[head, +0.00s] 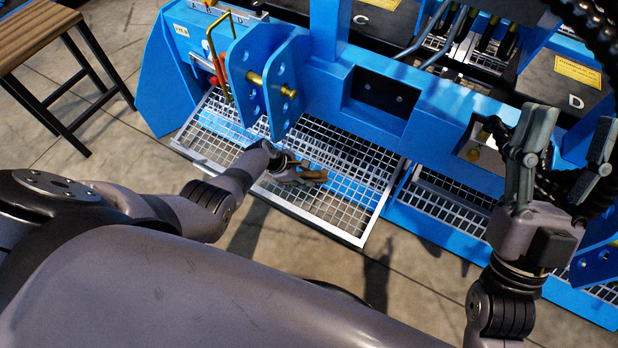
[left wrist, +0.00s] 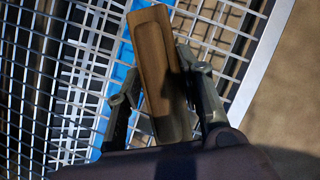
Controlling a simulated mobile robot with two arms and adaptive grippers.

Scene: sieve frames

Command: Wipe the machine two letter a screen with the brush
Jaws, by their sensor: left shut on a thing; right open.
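My left gripper (head: 300,174) is shut on the brush (head: 314,175), a wooden-backed block that also shows in the left wrist view (left wrist: 153,62). The brush is over the silver mesh screen (head: 345,205), which sticks out from the front of the blue machine (head: 425,115). The mesh also fills much of the left wrist view (left wrist: 85,50). I cannot tell whether the bristles touch the mesh. My right gripper (head: 570,140) is open and empty at the right, in front of the machine.
A second mesh screen (head: 445,207) lies to the right in the blue frame. Blue upright brackets (head: 277,75) with a brass pin stand just behind the left gripper. Plates marked C and D (head: 570,90) are at the back. A wooden stool (head: 35,35) stands at far left.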

